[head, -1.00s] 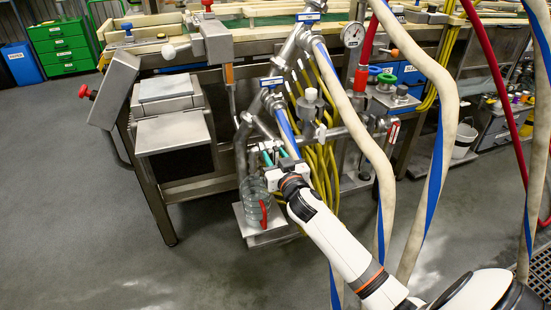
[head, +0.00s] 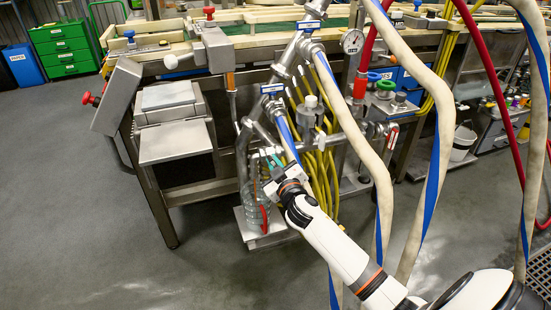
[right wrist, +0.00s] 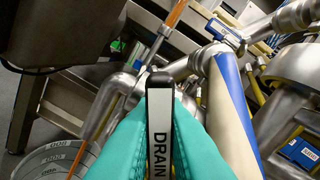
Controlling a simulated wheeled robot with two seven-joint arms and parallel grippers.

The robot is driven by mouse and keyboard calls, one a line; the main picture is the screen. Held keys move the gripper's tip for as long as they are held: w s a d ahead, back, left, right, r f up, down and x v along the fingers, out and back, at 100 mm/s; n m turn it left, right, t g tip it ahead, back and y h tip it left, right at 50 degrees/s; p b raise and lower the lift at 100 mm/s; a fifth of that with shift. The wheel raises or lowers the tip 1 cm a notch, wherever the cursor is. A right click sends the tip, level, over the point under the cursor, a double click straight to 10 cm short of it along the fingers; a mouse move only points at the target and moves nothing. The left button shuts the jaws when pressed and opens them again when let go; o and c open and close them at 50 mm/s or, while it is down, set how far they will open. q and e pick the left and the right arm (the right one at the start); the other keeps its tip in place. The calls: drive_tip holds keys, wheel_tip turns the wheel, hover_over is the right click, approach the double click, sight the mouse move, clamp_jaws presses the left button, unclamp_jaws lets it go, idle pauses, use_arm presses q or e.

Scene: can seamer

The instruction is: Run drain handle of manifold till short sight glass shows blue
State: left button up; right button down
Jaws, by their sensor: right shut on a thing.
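The pipe manifold (head: 243,150) stands at the middle of the bench front, with valves tagged in blue and a hose with a blue stripe running down from it. My right gripper (head: 274,163) is at its lower part. In the right wrist view, its teal fingers are shut on the drain handle (right wrist: 158,125), a dark-edged white bar marked DRAIN. The handle is hidden by the gripper in the head view. A blue-and-cream striped hose (right wrist: 228,95) passes right of the handle. I cannot make out the short sight glass or its colour. My left gripper is not in view.
Yellow hoses (head: 325,170) hang close on the right. A pressure gauge (head: 352,41) sits above. Grey floor (head: 80,220) is open at left.

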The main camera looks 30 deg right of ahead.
drive_tip(key=shift+n, duration=0.4)
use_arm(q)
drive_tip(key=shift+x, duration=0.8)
use_arm(e)
drive_tip(key=n+p, duration=0.1)
drive_tip(key=n, duration=0.3)
drive_tip(key=shift+a+f, duration=0.1)
drive_tip(key=shift+f+n+p, duration=0.1)
drive_tip(key=shift+n+p, duration=0.2)
drive_tip(key=shift+n, duration=0.5)
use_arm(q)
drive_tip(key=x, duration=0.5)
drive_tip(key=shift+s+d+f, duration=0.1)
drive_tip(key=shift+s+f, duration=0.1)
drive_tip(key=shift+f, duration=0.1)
use_arm(e)
drive_tip(key=shift+f, duration=0.1)
idle(4.5)
